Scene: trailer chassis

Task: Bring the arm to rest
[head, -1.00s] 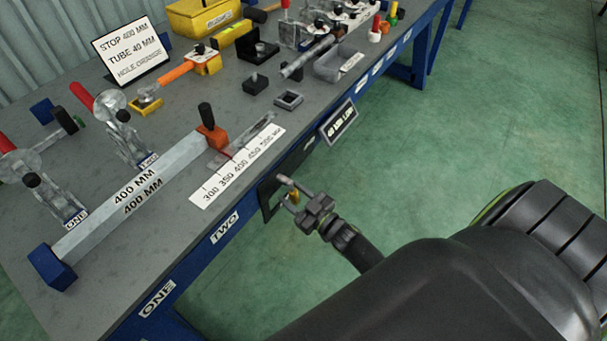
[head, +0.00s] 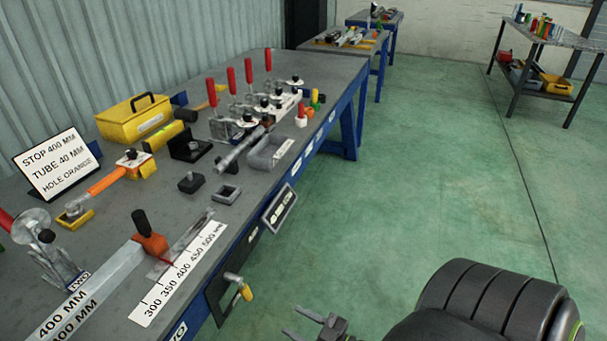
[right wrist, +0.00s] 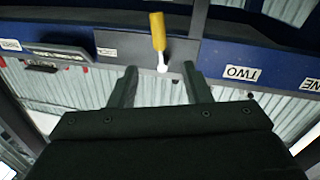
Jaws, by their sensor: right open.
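My right gripper (head: 291,322) is at the bottom edge of the head view, open and empty, in front of the workbench and over the green floor. In the right wrist view its two fingers (right wrist: 160,76) stand apart with nothing between them. A yellow-handled lever (head: 240,287) sticks out from a dark plate (head: 219,299) on the bench's front side. It also shows in the right wrist view (right wrist: 158,32), beyond the fingertips and apart from them. My left gripper is not in view.
The workbench (head: 330,80) fills the left, with red-handled clamps (head: 232,90), a yellow toolbox (head: 136,117), a sign (head: 57,163), a ruler strip (head: 180,272) and a metal tube (head: 86,293). Green floor (head: 430,170) lies open to the right. Other tables stand far back.

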